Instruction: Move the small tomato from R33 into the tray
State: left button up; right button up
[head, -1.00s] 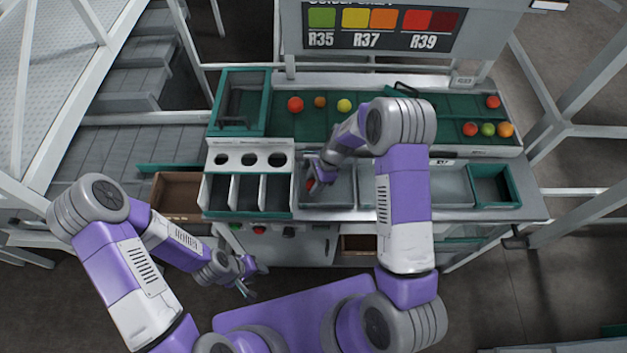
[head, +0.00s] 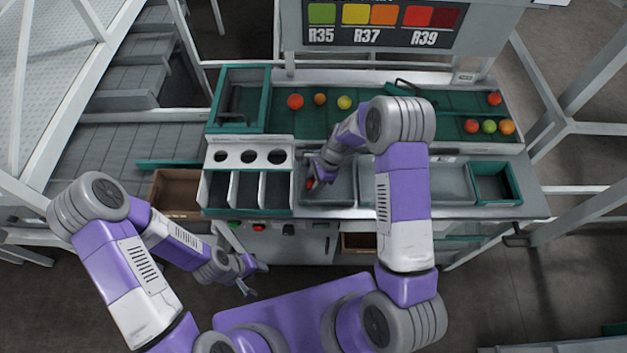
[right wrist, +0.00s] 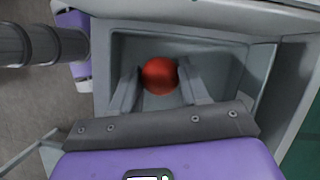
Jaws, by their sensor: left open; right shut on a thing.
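My right gripper (head: 315,179) is shut on a red tomato (head: 309,184). It is low over the left part of a grey tray (head: 341,199) in the bench front. In the right wrist view the tomato (right wrist: 159,75) sits between the two fingers, with the tray walls (right wrist: 222,64) around it. I cannot tell whether the tomato touches the tray floor. My left gripper (head: 249,282) is open and empty, low in front of the bench. No R33 label is readable; the sign (head: 380,28) shows R35, R37 and R39.
Red, orange and yellow tomatoes (head: 344,102) lie on the green belt (head: 275,124), with several more at its right end (head: 489,127). White dividers (head: 262,190) and a sizing plate with holes (head: 233,146) stand left of the tray. A green-rimmed bin (head: 513,184) is at right.

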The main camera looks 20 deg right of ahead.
jog(key=shift+f, duration=0.45)
jog(key=o, duration=0.8)
jog(key=shift+c, duration=1.3)
jog(key=shift+r, duration=0.15)
jog(key=shift+r+p, duration=2.55)
jog(key=shift+r, duration=0.9)
